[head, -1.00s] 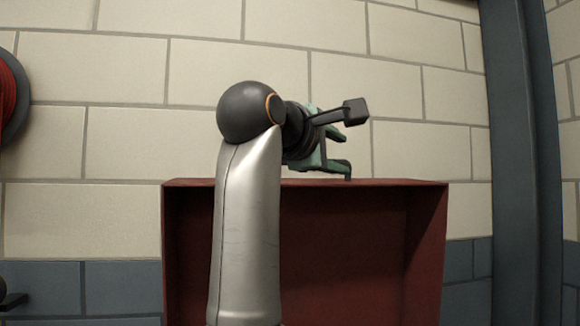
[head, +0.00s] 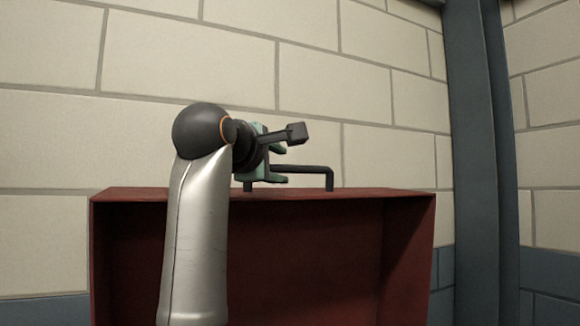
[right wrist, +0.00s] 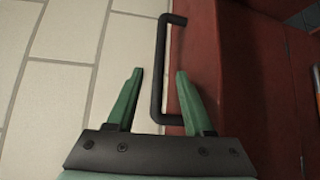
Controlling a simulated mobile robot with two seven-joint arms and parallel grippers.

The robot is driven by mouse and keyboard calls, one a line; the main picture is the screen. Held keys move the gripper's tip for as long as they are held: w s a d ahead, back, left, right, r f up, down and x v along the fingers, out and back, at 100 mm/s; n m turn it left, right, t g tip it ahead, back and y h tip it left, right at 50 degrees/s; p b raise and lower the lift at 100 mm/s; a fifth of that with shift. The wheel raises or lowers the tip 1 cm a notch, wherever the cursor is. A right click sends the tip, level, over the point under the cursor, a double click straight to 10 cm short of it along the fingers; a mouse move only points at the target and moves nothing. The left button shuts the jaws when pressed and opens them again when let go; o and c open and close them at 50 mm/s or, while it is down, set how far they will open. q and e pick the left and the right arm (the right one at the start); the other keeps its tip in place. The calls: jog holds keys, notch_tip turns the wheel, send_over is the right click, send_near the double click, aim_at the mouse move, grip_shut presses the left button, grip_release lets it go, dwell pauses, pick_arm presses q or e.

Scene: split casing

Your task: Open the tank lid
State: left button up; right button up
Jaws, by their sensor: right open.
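The red tank (head: 262,194) stands against the wall, its top edge level and its front a dark recessed face. A dark bar handle (head: 312,169) stands up from its top; its left part is hidden behind my right gripper. My right gripper (head: 283,165), with green fingers, is at the handle's left part. In the right wrist view, the fingers of my right gripper (right wrist: 160,85) are open, one on each side of the handle's long bar (right wrist: 158,65). I see no finger touching the bar; the depth between them is unclear. My left gripper is not in view.
A pale brick wall (head: 390,140) rises close behind the tank. A blue-grey post (head: 480,150) stands to the right. The tank's top right of the handle is clear. At the right edge of the wrist view are small blurred objects I cannot identify.

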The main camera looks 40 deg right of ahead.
aim_at(289, 169)
jog(key=p+x, duration=0.1)
jog(key=x, duration=0.6)
jog(key=shift+w+d, duration=0.1)
jog(key=shift+w, duration=0.05)
grip_shut()
dwell(1.2)
